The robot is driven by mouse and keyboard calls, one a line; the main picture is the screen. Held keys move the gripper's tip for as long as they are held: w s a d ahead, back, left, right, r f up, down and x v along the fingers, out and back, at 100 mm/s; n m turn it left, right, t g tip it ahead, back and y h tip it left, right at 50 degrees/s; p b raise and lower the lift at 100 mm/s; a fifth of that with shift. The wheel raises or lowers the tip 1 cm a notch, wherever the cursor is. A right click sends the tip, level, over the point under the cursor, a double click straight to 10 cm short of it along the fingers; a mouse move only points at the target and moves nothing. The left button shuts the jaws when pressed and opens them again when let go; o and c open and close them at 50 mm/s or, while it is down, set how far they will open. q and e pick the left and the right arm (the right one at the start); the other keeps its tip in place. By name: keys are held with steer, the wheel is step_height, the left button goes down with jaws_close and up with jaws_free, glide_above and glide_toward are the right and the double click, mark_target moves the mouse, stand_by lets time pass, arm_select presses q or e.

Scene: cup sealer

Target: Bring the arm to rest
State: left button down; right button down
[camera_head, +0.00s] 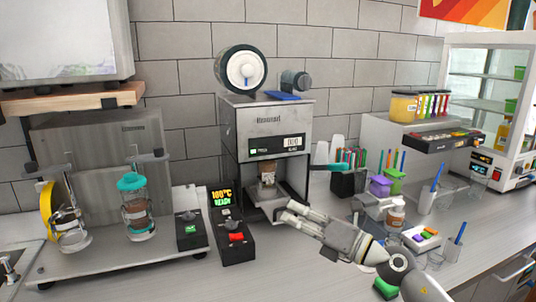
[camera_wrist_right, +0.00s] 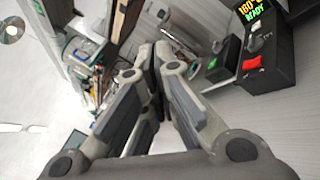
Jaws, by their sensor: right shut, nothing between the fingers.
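My right gripper (camera_head: 296,213) comes in from the lower right in the head view. Its fingers are shut and empty, in front of the cup sealer (camera_head: 267,122). In the right wrist view the closed fingers (camera_wrist_right: 150,70) point up the picture with nothing between them. The sealer is a grey box with a small display and an open bay. A small cup with a brown upper part (camera_head: 268,174) sits in that bay. My left gripper is not in view.
A glass jar with a teal lid (camera_head: 137,205) is further left. Cups, pens and coloured containers (camera_head: 380,186) crowd the counter at right.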

steer(key=s+d+f+m+t+h, duration=0.2)
steer(key=s+d+f+m+h, duration=0.5)
steer(key=m, duration=0.8)
steer(key=s+d+f+m+t+h, duration=0.25)
steer(key=d+f+m+h, duration=0.75)
steer(key=m, duration=0.5)
steer(key=s+a+f+m+g, duration=0.1)
steer(key=s+f+m+g, duration=0.1)
steer(key=s+f+g, duration=0.5)
steer(key=s+a+f+m+g+y, duration=0.15)
steer(key=s+f, duration=0.35)
steer(key=s, duration=0.6)
steer(key=s+f+m+g, duration=0.2)
steer(key=s+f+g, duration=0.3)
steer(key=s, duration=0.5)
step_height(320, 180, down, 32)
steer(key=s+b, duration=0.1)
steer(key=b, duration=0.5)
steer(key=s+d+f+b, duration=0.1)
steer(key=s+f+b, duration=0.1)
steer(key=s+f, duration=0.6)
steer(key=s+d+f+g+b, duration=0.1)
steer(key=s+d+f+b, duration=0.1)
steer(key=s+f, duration=0.6)
step_height(320, 180, down, 4)
steer(key=shift+s+f+g, duration=0.25)
steer(key=shift+s+g, duration=0.05)
steer(key=shift+s, duration=0.05)
